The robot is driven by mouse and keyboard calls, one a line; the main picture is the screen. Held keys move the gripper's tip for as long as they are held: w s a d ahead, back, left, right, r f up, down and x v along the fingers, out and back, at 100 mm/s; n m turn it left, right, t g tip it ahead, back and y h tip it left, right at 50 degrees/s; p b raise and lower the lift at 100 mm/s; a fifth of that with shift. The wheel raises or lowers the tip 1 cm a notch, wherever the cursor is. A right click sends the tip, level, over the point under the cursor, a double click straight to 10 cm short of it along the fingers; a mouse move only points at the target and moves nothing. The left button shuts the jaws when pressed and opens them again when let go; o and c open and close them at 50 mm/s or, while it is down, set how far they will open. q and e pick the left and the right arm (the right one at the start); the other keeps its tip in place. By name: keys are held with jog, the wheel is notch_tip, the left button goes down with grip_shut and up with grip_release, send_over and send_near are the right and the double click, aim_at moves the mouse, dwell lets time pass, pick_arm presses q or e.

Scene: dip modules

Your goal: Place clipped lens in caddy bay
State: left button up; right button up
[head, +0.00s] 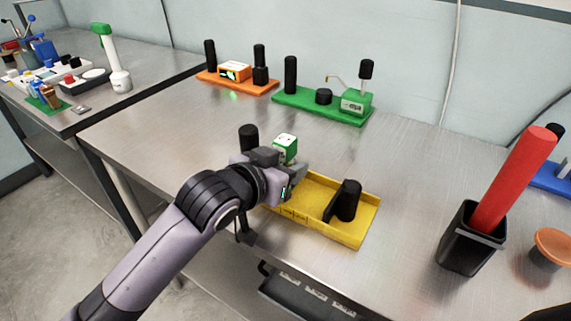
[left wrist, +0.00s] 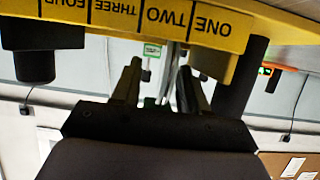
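The yellow caddy (head: 335,228) lies on the steel bench, with black posts at its ends. Its front edge (left wrist: 210,38) shows inverted in the left wrist view, with bays labelled ONE to FOUR. My left gripper (head: 287,184) is over the caddy's left part, covering some of its bays. A small green-and-white box (head: 286,148) shows just behind the gripper. In the left wrist view the fingers (left wrist: 162,75) stand apart, near the ONE and TWO labels. My right gripper is out of view.
An orange rack (head: 238,85) and a green rack (head: 322,108) stand at the back. A red cylinder (head: 515,180) leans in a black holder (head: 472,238) at the right. Bench space between the caddy and holder is clear. A side bench (head: 60,120) holds several tools.

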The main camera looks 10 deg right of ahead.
pick_arm(q)
jog(key=shift+r, duration=0.2)
jog(key=v, duration=1.2)
jog(key=shift+p, duration=0.35)
